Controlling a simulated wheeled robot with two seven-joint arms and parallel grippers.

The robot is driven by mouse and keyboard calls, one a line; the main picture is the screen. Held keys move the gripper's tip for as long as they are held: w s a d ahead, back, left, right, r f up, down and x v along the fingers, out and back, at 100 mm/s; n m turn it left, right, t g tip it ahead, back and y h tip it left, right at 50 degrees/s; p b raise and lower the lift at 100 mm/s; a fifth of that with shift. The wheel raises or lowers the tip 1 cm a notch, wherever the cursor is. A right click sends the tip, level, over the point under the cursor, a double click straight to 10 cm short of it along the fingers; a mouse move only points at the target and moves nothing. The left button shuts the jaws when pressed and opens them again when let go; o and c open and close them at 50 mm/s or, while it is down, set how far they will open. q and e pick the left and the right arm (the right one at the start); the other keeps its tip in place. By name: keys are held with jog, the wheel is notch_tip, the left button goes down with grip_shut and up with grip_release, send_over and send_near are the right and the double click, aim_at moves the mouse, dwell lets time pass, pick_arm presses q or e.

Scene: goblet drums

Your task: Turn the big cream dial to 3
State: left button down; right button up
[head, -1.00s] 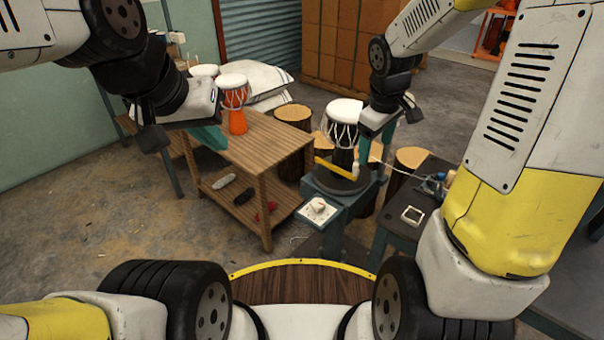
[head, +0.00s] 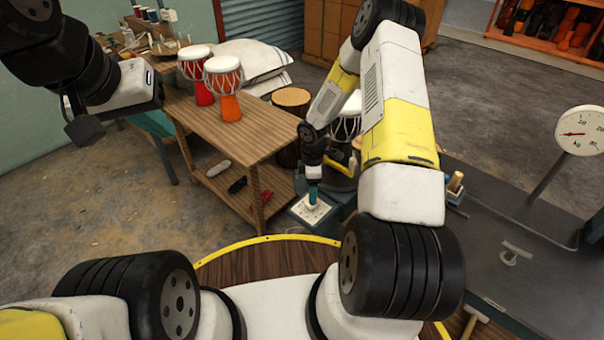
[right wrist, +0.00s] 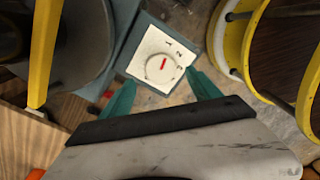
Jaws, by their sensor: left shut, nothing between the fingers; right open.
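The big cream dial (right wrist: 154,74) sits on a white square plate (right wrist: 143,50) in the right wrist view. In the head view the plate (head: 299,211) is on a teal stand, with the dial mostly hidden by my right gripper (head: 313,194). That gripper points down above the dial, its teal fingers (right wrist: 160,84) apart on either side of it in the wrist view; contact cannot be told.
The wooden table (head: 245,135) bears red and orange goblet drums (head: 229,105). A drum (head: 347,127) stands behind my right arm, near a yellow bar (head: 338,168). A dark bench (head: 490,230) with a round gauge (head: 581,131) is at the right.

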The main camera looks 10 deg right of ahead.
notch_tip(320, 180, down, 5)
jog(key=shift+r, duration=0.1)
jog(key=shift+c, duration=0.2)
jog(key=c, duration=1.3)
